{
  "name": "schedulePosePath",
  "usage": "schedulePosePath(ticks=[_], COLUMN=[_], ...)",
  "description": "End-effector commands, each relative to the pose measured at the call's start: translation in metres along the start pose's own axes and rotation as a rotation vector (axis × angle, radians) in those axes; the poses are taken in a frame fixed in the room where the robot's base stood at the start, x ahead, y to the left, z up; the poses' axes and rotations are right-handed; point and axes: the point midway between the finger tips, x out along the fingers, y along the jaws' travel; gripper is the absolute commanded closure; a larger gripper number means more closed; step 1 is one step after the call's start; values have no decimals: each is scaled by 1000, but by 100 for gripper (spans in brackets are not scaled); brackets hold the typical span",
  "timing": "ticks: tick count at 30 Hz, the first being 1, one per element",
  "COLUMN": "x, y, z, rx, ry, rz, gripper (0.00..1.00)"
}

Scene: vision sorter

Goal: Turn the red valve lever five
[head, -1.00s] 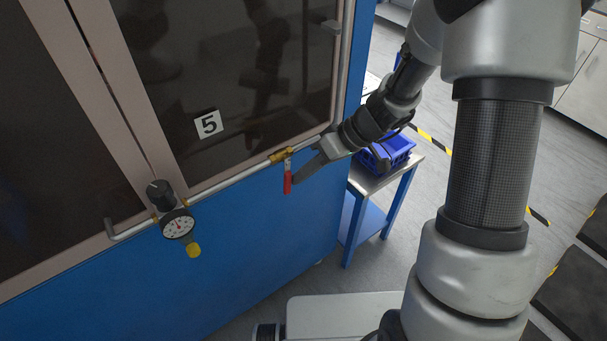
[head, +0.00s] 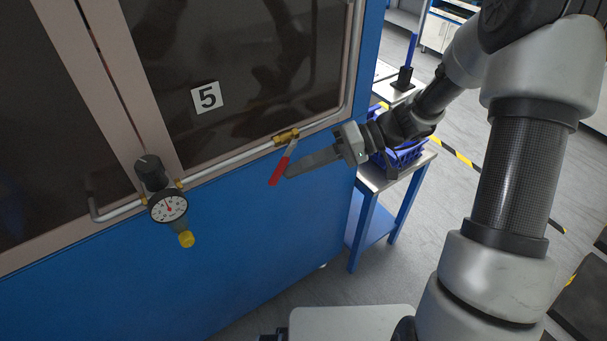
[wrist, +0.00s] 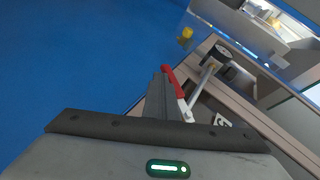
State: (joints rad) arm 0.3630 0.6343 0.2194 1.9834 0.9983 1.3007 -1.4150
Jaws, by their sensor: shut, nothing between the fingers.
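The red valve lever (head: 280,170) hangs from a brass valve (head: 286,137) on the metal pipe, below the white number 5 plate (head: 206,97). The lever is tilted, its red end pointing down and to the left. My gripper (head: 290,172) is shut and empty, its fingertips at the right side of the lever, seemingly against it. In the wrist view the lever (wrist: 172,80) lies just right of the shut fingers (wrist: 158,82). I cannot tell for certain whether they touch.
A round gauge (head: 168,206) with a black knob (head: 152,172) and a yellow cap (head: 186,239) sits left on the pipe. A blue crate (head: 402,156) stands on a small table at the right. The blue panel below the lever is clear.

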Motion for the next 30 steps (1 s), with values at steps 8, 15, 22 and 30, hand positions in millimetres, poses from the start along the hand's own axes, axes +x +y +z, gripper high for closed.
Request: schedulePosePath(ticks=[8,15,22,30], x=[13,21,25,28], y=[-5,-16,-27,-38], z=[5,5,4,3], rx=[104,193,267,310], ry=[58,107,149,172], rz=[-241,-445,-620,-722], gripper=[100,100,100,100])
